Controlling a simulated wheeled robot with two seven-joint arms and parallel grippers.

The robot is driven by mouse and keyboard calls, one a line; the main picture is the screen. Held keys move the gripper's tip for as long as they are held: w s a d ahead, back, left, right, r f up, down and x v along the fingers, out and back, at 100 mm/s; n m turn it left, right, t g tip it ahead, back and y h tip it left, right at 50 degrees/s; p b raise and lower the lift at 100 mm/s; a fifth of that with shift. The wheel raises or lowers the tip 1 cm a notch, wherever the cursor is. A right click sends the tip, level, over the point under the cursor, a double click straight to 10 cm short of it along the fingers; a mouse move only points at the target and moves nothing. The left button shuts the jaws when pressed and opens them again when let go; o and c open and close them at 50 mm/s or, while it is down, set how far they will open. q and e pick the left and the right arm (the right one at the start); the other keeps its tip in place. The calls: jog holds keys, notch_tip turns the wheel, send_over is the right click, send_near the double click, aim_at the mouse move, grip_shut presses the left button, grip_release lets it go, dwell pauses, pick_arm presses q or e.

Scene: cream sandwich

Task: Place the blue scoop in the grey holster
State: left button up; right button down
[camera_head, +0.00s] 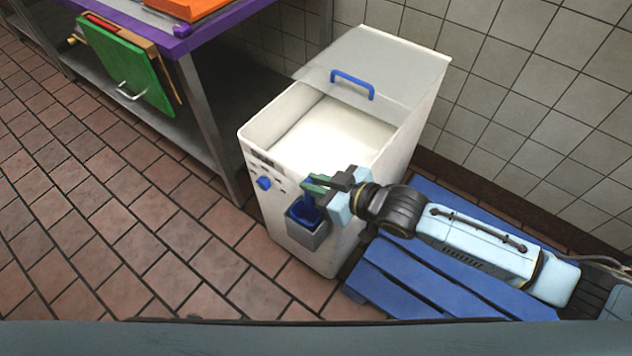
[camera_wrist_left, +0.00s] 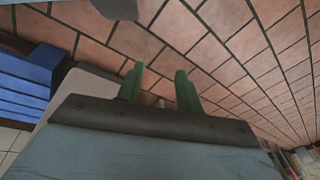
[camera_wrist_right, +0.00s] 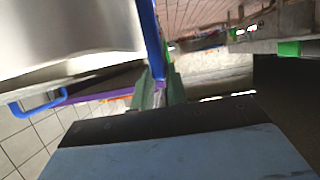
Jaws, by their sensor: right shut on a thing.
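The blue scoop (camera_head: 304,208) is at the front of the white bin, with its lower part inside or just over the mouth of the grey holster (camera_head: 308,238). The holster's rim hides how deep it sits. My right gripper (camera_head: 318,184) is above the holster, shut on the scoop. In the right wrist view, the blue scoop (camera_wrist_right: 152,40) rises from between the green fingertips (camera_wrist_right: 160,85). My left gripper (camera_wrist_left: 158,86) shows only in the left wrist view, with its green fingers apart and nothing between them.
A purple-topped table (camera_head: 205,35) with a green board (camera_head: 122,65) stands left. Tiled floor is free in front.

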jog(key=shift+f, duration=0.1)
jog(key=shift+f, duration=0.5)
jog(key=c, duration=1.4)
grip_release()
pick_arm(q)
jog(key=shift+w+d+r, duration=0.1)
jog(key=shift+w+r, duration=0.4)
pick_arm(e)
jog(key=shift+r, duration=0.1)
